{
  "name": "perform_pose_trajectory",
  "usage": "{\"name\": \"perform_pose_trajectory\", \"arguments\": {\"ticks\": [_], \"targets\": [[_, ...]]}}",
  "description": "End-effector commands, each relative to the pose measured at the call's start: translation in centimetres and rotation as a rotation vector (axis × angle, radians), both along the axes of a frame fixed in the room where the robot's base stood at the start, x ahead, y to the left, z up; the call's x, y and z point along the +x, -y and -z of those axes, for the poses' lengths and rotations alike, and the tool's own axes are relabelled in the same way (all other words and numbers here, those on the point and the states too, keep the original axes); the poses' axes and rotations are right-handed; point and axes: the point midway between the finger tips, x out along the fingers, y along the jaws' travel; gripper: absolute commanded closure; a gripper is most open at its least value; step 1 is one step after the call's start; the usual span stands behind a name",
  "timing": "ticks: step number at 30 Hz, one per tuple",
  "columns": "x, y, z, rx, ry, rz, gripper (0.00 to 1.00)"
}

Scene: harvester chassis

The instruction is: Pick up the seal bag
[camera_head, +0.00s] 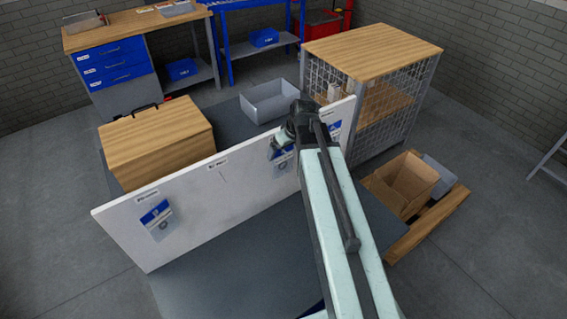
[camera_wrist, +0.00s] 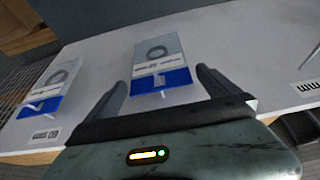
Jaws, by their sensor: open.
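A clear bag with a blue band and a dark ring inside hangs on the white board. It is central in the wrist view (camera_wrist: 160,62), and part of it shows in the head view (camera_head: 283,162) below my gripper (camera_head: 280,138). My gripper is open, and in the wrist view its two fingers (camera_wrist: 162,80) stand on either side of this bag's blue end. I cannot tell whether they touch it. A similar bag (camera_wrist: 48,88) is at left in the wrist view, and another (camera_head: 157,220) hangs on the board's left part. I cannot read which label names the seal bag.
The white board (camera_head: 215,200) stands upright on a dark grey surface (camera_head: 240,270). Behind it are a wooden-topped box (camera_head: 155,130) and a grey bin (camera_head: 270,100). A mesh cabinet (camera_head: 385,120) and a cardboard box (camera_head: 400,185) are at right.

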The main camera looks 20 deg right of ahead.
Motion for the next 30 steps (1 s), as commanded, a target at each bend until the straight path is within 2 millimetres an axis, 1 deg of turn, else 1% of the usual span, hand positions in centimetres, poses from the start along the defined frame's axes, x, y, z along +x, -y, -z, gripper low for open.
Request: {"name": "perform_pose_trajectory", "arguments": {"ticks": [1, 3, 6, 8, 11, 15, 18, 25, 26, 27, 29, 30], "targets": [[0.3, -0.1, 1.3, 0.0, 0.0, 0.0, 0.0], [0.5, -0.1, 2.0, 0.0, 0.0, 0.0, 0.0], [0.6, -0.2, 1.8, 0.0, -0.001, 0.001, 0.0], [0.6, -0.1, 2.0, 0.0, -0.001, 0.001, 0.0], [0.6, -0.1, 3.3, 0.0, -0.001, 0.001, 0.0], [0.9, 0.1, 5.9, 0.0, -0.001, 0.001, 0.0], [1.5, -0.1, 7.1, 0.001, -0.001, 0.001, 0.0], [1.6, -0.2, 6.8, 0.0, -0.001, 0.001, 0.0], [1.6, -0.2, 6.8, 0.0, -0.001, 0.001, 0.03], [1.6, -0.2, 6.8, 0.0, -0.001, 0.001, 0.14], [1.6, -0.2, 6.8, 0.0, -0.001, 0.001, 0.31], [1.6, -0.2, 6.8, 0.0, -0.001, 0.001, 0.42]]}}
